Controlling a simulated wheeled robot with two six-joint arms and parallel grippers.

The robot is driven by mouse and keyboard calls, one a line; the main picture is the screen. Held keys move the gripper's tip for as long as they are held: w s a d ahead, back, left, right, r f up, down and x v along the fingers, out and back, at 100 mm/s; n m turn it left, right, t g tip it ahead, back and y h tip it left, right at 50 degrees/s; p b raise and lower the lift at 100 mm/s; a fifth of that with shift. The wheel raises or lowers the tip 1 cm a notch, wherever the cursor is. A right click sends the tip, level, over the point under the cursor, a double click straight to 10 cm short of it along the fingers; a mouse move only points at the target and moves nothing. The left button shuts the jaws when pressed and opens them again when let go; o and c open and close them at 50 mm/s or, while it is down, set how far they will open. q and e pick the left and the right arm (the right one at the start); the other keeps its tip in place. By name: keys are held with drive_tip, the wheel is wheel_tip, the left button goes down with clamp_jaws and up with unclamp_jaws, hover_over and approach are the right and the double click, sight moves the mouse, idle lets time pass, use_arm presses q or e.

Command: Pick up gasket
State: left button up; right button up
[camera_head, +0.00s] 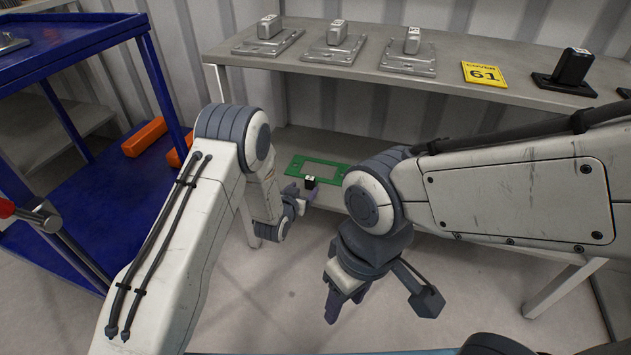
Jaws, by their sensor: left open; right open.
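A flat green gasket (300,164) with a rectangular opening lies on the lower shelf of the grey rack. A small black block with a white top (310,182) is at its near edge; I cannot tell whether it is attached. My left gripper (309,194) is open beside this block, at the near edge of the gasket, and its fingers are small and partly hidden. My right gripper (345,303) is open and empty, pointing down over the floor in front of the rack. My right arm hides the right part of the gasket.
A blue cart (60,190) with orange blocks (144,137) stands left. Floor in front of the rack is clear.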

sight(309, 185)
use_arm(q)
drive_tip(key=shift+x, duration=0.8)
drive_tip(key=b+x, duration=0.3)
drive_tip(key=x, duration=0.1)
drive_tip(key=shift+w+d+f, duration=0.1)
drive_tip(key=shift+d+f, duration=0.05)
drive_tip(key=shift+d, duration=0.1)
drive_tip(key=shift+w+d, duration=0.1)
drive_tip(key=shift+w, duration=0.25)
clamp_jaws()
